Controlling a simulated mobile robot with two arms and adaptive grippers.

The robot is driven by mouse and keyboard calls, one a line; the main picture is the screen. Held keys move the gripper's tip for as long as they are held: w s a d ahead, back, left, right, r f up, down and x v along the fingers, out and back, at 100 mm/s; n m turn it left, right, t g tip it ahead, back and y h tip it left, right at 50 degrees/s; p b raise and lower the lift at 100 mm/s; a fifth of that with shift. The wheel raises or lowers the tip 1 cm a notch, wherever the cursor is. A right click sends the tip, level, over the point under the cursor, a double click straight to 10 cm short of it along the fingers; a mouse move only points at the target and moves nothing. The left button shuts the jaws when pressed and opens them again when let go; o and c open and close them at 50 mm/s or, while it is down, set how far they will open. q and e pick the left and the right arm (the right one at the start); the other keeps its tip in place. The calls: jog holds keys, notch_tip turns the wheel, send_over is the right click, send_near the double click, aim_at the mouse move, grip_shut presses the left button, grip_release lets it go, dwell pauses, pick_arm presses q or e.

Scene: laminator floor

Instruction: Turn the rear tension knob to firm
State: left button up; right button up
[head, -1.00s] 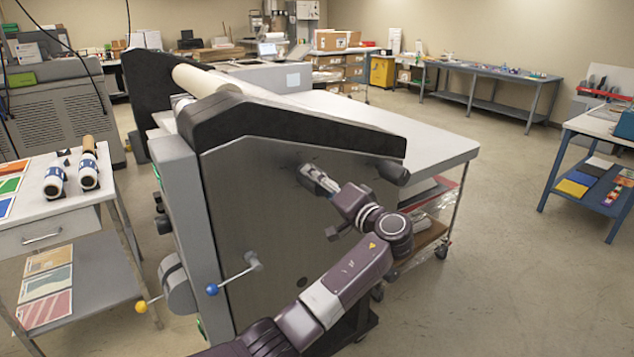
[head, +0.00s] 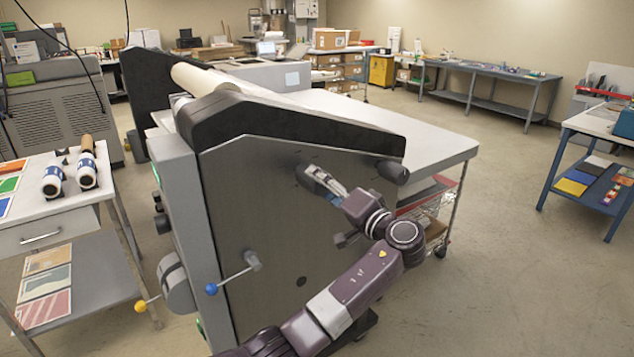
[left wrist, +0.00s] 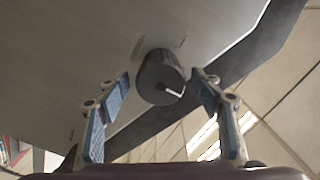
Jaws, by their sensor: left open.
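The grey machine's side panel (head: 262,215) fills the middle of the head view. My left gripper (left wrist: 162,82) is open, with one blue-padded finger on each side of the knob and a gap at both sides. A second dark knob (head: 347,240) sits lower on the panel, partly behind my arm. My right gripper is not in view.
A blue-ball lever (head: 212,288) and a yellow-ball lever (head: 141,305) stick out at the machine's lower left. A dark cylinder end (head: 394,172) juts out right of my gripper. A table with rolls (head: 53,181) stands left.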

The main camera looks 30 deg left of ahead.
pick_arm(q)
jog(key=v, duration=0.9)
notch_tip(320, 180, down, 30)
jog(key=m+t+h+b, duration=0.1)
jog(key=m+h, duration=0.5)
jog(key=m, duration=0.1)
jog(key=s+d+f+m+g+h, duration=0.1)
jog(key=s+f, duration=0.2)
jog(key=f, duration=0.5)
jog(key=s+d+f+h+b, duration=0.1)
jog(key=s+f+h, duration=0.1)
jog(key=s+f, duration=0.35)
jog(key=s+d+f+m+g+h, duration=0.1)
jog(key=f, duration=0.9)
jog(key=s+d+f+n+g+h+b, duration=0.1)
jog(key=s+f+h, duration=0.1)
jog(key=s+f, duration=0.65)
jog(key=s+d+f+g+h, duration=0.2)
jog(key=s+f, duration=0.4)
jog(key=s, duration=0.6)
jog(key=s+d+f+n+g+h+b, duration=0.1)
jog(key=s+f, duration=0.7)
jog(key=s, duration=0.2)
jog(key=s+f+n+g+h, duration=0.1)
jog(key=s+f+n, duration=0.1)
jog(key=s, duration=1.3)
jog(key=shift+s+f+n+h+b, duration=0.3)
jog(key=shift+s+f+n+b, duration=0.1)
jog(key=shift+f, duration=0.25)
jog(key=shift+w+a, duration=0.1)
